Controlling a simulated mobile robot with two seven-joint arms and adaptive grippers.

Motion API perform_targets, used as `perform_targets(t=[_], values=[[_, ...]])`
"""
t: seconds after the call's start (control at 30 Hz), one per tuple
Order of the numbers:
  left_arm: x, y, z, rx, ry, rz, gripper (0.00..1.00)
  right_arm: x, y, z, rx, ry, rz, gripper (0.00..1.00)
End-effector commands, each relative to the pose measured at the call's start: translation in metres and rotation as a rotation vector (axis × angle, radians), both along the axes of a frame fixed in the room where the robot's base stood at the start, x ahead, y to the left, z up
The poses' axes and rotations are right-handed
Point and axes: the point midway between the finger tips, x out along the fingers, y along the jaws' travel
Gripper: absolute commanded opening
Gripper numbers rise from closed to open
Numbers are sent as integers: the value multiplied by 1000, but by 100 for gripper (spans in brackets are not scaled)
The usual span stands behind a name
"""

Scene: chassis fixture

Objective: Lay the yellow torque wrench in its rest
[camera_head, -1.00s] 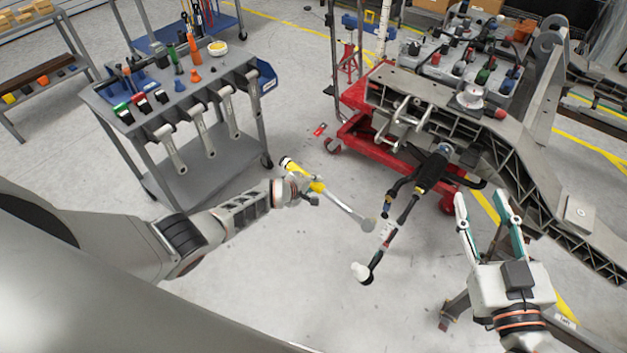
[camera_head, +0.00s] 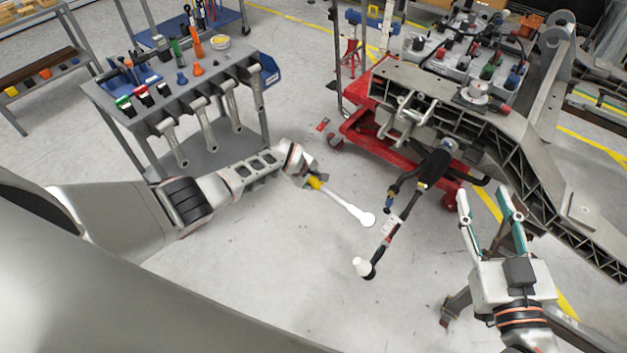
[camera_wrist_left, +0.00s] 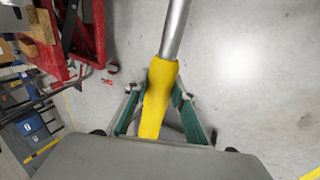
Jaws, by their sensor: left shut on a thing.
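The yellow torque wrench (camera_head: 345,205) is held in the air by my left gripper (camera_head: 312,183), its pale shaft and round head pointing to the lower right. In the left wrist view its yellow grip (camera_wrist_left: 157,95) lies between the green-padded fingers of my left gripper (camera_wrist_left: 157,94), and its metal shaft runs up out of the picture. My left gripper is shut on the yellow grip. My right gripper (camera_head: 490,207) is open and empty, fingers apart, before the metal chassis part. I cannot tell which thing is the wrench's rest.
A grey tool cart (camera_head: 190,95) with hanging grey wrenches stands behind my left arm. A red trolley (camera_head: 365,140) stands under the chassis part (camera_head: 555,190). A black tool (camera_head: 415,190) juts from it close to the wrench head. Open floor lies in front.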

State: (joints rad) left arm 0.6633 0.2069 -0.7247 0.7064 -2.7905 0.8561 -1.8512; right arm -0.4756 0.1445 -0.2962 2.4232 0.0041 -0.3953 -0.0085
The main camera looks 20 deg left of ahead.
Motion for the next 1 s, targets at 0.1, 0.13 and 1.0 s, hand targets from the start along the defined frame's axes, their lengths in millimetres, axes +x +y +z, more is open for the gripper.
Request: perform_targets(t=[0.1, 0.13, 1.0], values=[[3, 0, 5, 19, 69, 6, 0, 0, 0, -7, -1, -1, 0, 38], [2, 1, 6, 23, 90, 9, 0, 0, 0, -8, -1, -1, 0, 38], [-14, 6, 12, 103, 450, 45, 0, -1, 0, -87, 0, 21, 0, 38]])
